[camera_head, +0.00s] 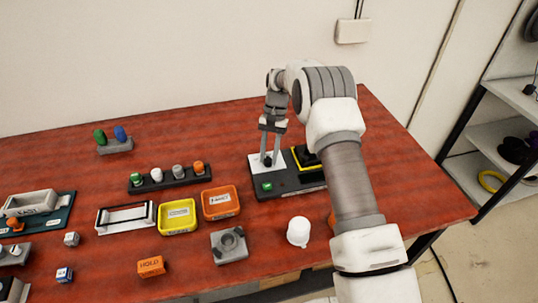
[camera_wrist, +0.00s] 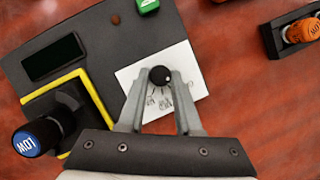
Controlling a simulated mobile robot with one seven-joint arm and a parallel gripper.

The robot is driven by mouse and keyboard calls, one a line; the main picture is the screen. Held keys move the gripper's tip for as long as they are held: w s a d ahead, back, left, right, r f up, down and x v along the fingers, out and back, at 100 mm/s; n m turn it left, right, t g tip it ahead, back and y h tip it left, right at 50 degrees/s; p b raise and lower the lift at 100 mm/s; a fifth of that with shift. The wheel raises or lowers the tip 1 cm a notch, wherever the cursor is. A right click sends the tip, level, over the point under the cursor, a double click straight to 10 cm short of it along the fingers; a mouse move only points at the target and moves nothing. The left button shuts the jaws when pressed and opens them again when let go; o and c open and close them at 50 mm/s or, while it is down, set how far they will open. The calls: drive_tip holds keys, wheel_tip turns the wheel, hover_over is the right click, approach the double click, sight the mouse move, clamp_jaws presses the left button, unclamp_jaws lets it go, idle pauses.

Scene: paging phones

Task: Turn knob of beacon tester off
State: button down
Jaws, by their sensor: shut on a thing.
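The beacon tester is a dark device (camera_head: 262,189) at the right half of the table, with a white panel, a green button (camera_head: 267,186) and a yellow-edged black part. It also fills the left of the wrist view (camera_wrist: 101,37). Its round black knob (camera_wrist: 160,75) stands on the white panel (camera_wrist: 190,57), which carries printed marks too small to read. My gripper (camera_head: 267,160) points down over the white panel. In the wrist view its two fingertips (camera_wrist: 160,78) are on either side of the knob, shut on it.
A cylinder with a blue "LOW" end (camera_wrist: 29,140) stands by the yellow-edged part. A rack with coloured cylinders (camera_head: 170,180), a yellow tray (camera_head: 178,230), an orange tray (camera_head: 236,212) and a white cylinder (camera_head: 298,231) are near the tester. The wall is behind.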

drive_tip(key=c, duration=0.6)
unclamp_jaws()
drive_tip(key=p+v, duration=0.9)
drive_tip(key=v, duration=0.8)
drive_tip(key=shift+r, duration=0.2)
drive_tip(key=shift+p, duration=0.4)
